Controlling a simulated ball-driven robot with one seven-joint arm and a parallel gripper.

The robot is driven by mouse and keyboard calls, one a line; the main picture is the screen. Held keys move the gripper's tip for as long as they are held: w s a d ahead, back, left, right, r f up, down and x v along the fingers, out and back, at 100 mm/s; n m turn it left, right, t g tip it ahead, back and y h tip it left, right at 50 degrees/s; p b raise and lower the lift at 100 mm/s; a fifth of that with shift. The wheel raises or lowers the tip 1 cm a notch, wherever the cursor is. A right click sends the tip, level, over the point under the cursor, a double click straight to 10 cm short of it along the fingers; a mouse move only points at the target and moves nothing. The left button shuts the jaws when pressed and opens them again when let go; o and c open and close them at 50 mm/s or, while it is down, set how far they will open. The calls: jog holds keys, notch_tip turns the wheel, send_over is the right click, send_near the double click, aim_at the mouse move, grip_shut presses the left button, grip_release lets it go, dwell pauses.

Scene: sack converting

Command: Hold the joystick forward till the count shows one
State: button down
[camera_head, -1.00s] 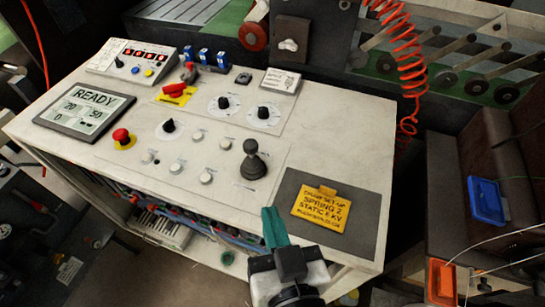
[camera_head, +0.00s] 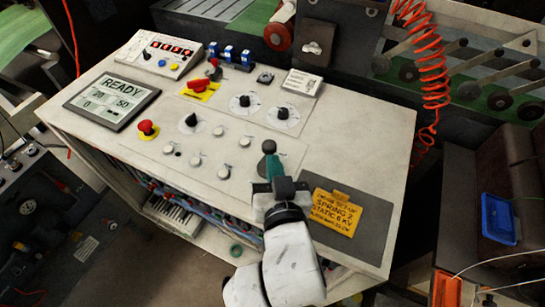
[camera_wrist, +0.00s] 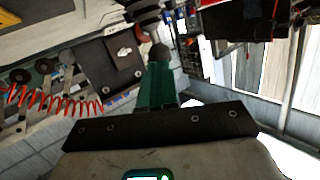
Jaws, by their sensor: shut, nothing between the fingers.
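The joystick (camera_head: 268,147) is a dark stick with a round knob near the console's front right. Its lower part is hidden behind my gripper. My gripper (camera_head: 274,163) has green fingers, shut and empty, on the near side of the joystick. In the wrist view the knob (camera_wrist: 160,52) and ribbed boot (camera_wrist: 143,12) stand just beyond the fingertips (camera_wrist: 158,68). I cannot tell whether they touch or whether the stick is tilted. A grey screen (camera_head: 112,100) reads READY, with small figures below that include 0 and 50. A white box (camera_head: 160,54) has a row of red-lit digits, too small to read surely.
A red emergency button (camera_head: 148,128) and several knobs and white buttons sit left of the joystick. A yellow set-up tag (camera_head: 334,211) lies on a dark pad right of my gripper. A red coiled hose (camera_head: 432,80) hangs at the back right.

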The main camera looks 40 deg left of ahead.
jog(key=shift+x, duration=0.75)
